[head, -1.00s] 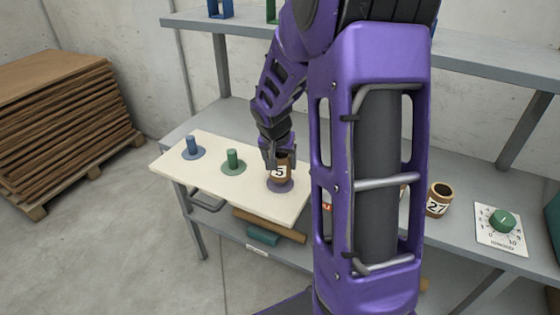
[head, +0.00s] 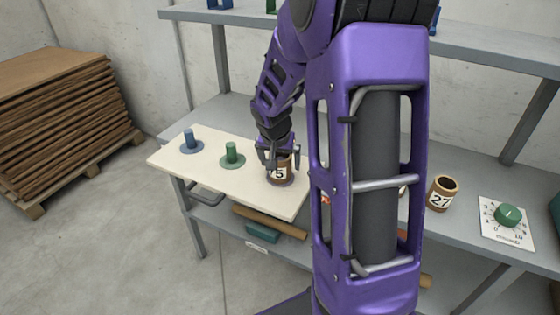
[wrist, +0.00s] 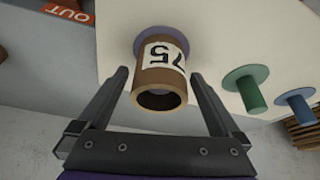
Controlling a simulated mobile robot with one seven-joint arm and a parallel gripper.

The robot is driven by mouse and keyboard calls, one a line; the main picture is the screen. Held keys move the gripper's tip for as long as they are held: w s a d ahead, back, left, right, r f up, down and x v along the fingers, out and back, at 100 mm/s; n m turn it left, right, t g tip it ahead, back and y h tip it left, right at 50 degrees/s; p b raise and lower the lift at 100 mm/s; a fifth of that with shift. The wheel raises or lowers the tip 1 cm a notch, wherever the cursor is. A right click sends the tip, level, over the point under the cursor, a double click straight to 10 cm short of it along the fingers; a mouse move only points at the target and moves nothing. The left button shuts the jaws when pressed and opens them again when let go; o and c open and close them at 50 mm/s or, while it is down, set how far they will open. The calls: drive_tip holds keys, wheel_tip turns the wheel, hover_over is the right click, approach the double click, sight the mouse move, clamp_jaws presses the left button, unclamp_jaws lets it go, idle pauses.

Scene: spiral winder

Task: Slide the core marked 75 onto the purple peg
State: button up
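The brown core marked 75 (head: 279,172) stands upright over the purple base disc (wrist: 138,42) on the cream board. In the wrist view the core (wrist: 160,78) shows its open end and its label upside down. My gripper (head: 279,153) is at the core's upper part. In the wrist view my gripper's fingers (wrist: 160,75) are spread on either side of the core, with a gap on each side.
A green peg (head: 232,152) and a blue peg (head: 190,139) stand bare on the cream board (head: 180,165). A core marked 27 (head: 442,195) and a green dial (head: 507,215) are on the grey bench to the right. An upper shelf (head: 480,58) runs behind my arm.

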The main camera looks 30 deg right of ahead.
drive_tip(key=p+v, duration=0.3)
drive_tip(key=v, duration=1.4)
drive_tip(key=shift+r, duration=0.2)
